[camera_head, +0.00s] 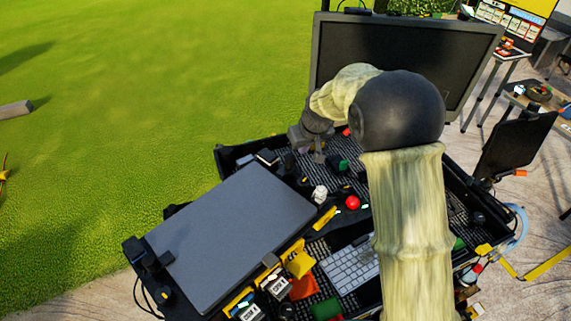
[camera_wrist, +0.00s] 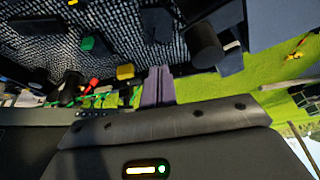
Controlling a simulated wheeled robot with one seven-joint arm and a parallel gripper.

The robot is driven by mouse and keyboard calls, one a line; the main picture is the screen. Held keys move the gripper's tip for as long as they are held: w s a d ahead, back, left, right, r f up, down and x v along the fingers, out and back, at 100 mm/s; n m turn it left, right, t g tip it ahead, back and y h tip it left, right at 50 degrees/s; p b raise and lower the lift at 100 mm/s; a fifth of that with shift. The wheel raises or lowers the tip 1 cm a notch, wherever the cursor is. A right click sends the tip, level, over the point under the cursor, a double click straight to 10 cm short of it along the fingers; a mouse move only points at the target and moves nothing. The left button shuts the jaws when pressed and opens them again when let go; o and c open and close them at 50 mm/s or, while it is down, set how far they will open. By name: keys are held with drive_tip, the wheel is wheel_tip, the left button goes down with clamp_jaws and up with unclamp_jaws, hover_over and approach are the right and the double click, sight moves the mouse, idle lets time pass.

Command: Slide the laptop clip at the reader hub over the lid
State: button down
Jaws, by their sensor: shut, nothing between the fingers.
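The grey laptop (camera_head: 230,235) lies with its lid shut on the left part of the cart. A black clip-like block (camera_head: 148,258) stands at its left corner. Another dark block with a pale top (camera_head: 267,157) is by its far corner, and a small grey-brown one (camera_head: 270,260) is at its near edge. I cannot tell which is the clip at the reader hub. My gripper (camera_head: 320,157) is beyond the laptop's right end, above the cart's far side, away from the lid. In the wrist view its fingers (camera_wrist: 158,86) are together and empty.
A dark monitor (camera_head: 400,65) stands behind my arm. A red ball (camera_head: 352,202), a white crumpled ball (camera_head: 320,193) and a keyboard (camera_head: 350,268) are on the black mesh cart. A black cylinder (camera_wrist: 205,45) is near my fingers in the wrist view. Open grass lies left.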

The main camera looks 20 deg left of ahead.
sight(294, 155)
drive_tip(key=shift+s+a+b, duration=0.1)
drive_tip(key=shift+s+a, duration=0.35)
drive_tip(key=shift+s, duration=0.4)
drive_tip(key=shift+s+a+b, duration=0.1)
drive_tip(key=shift+s+a, duration=0.4)
drive_tip(key=shift+s, duration=0.3)
drive_tip(key=shift+s+a+b, duration=0.1)
drive_tip(key=shift+s+a, duration=0.35)
drive_tip(key=shift+s, duration=0.4)
drive_tip(key=shift+w+d, duration=0.1)
drive_tip(key=shift+w, duration=0.05)
drive_tip(key=shift+w+d, duration=0.35)
drive_tip(key=shift+w, duration=0.25)
drive_tip(key=shift+r+p, duration=2.45)
drive_tip(key=shift+r, duration=1.05)
drive_tip(key=shift+s+a, duration=0.1)
